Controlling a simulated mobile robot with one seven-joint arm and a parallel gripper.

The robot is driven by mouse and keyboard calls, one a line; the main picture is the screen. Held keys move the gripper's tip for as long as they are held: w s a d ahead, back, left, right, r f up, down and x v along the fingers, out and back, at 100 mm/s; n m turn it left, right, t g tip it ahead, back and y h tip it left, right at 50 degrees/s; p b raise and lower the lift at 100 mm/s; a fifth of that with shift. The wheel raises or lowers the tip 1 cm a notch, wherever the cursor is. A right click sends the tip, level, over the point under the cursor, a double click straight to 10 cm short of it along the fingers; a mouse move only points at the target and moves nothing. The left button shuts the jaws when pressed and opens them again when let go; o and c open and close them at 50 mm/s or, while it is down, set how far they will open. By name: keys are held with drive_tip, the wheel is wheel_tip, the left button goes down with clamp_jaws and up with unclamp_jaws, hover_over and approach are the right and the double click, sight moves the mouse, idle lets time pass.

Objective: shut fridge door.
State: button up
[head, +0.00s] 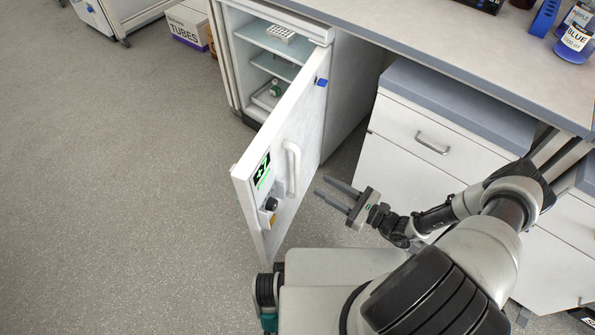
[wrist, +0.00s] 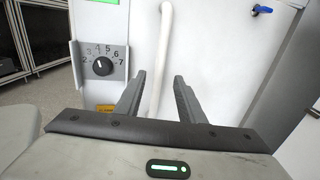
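The white fridge door (head: 288,160) stands open, swung out from the small fridge (head: 350,90) under the bench. Its outer face is towards my gripper and carries a white vertical bar handle (head: 293,168). In the wrist view the handle (wrist: 162,55) rises beyond and between my fingers. A dial (wrist: 102,66) with numbers is on the door to the left. My gripper (head: 320,187) is open, its two fingers pointing at the door just right of the handle. No contact shows in the head view, and the gap to the handle is hard to judge.
Inside the fridge are shelves with a white rack (head: 281,33) and a small green item (head: 276,88). A drawer cabinet (head: 430,145) stands right of the fridge. A cardboard box (head: 190,25) is on the floor at the back. The floor left of the door is clear.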

sight(298, 171)
drive_tip(key=b+x, duration=0.1)
drive_tip(key=x, duration=1)
drive_tip(key=shift+w+a, duration=0.15)
clamp_jaws()
